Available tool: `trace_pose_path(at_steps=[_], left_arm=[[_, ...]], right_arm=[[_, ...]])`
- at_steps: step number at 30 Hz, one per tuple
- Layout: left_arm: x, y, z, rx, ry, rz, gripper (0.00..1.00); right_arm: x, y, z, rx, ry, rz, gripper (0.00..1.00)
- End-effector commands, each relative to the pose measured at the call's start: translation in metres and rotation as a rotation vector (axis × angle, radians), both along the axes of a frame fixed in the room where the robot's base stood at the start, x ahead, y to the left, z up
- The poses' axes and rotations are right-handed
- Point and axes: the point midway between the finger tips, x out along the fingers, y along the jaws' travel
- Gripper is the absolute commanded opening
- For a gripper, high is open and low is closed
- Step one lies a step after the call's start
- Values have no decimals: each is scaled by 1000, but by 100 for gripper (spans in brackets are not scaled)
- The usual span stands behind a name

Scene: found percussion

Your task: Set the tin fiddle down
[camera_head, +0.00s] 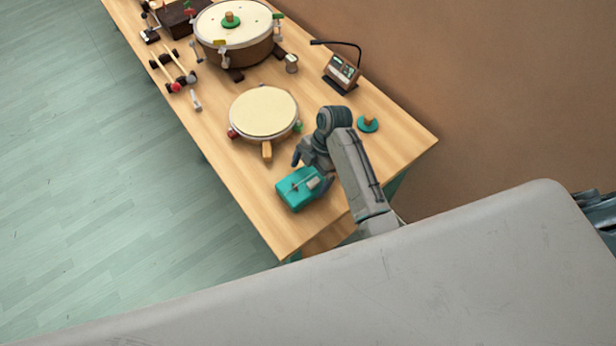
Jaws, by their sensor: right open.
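A teal box with a small grey part and a thin rod on top, which looks like the tin fiddle (291,192), lies near the front end of the wooden table. My right gripper (311,176) is open at the back edge of the box, with one finger near its far left and one near its right side. I cannot tell whether the fingers touch it. The box appears to rest on the tabletop. My left gripper is not in view.
On the wooden table (392,141) are a round drum with a stub handle (264,111), a larger drum (235,25), a small display stand (341,73), a teal disc with a knob (368,124), a small can (292,64) and mallets (175,72). The table's left edge is close to the box.

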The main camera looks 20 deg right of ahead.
Motion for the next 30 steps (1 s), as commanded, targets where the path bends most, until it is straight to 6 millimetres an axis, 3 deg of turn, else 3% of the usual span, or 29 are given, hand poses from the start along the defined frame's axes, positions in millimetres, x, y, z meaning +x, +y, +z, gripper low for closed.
trace_pose_path(at_steps=[7, 9, 12, 19, 30], left_arm=[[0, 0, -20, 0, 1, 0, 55], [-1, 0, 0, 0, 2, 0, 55], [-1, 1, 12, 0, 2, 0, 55], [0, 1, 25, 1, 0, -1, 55], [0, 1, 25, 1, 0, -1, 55]], right_arm=[[9, -22, 51, -3, -8, 0, 100], [9, -26, 71, -3, -1, 0, 100], [11, -30, 83, -2, 0, -1, 100], [13, -37, 96, -1, 1, -1, 100], [14, -38, 97, 0, 0, 0, 100]])
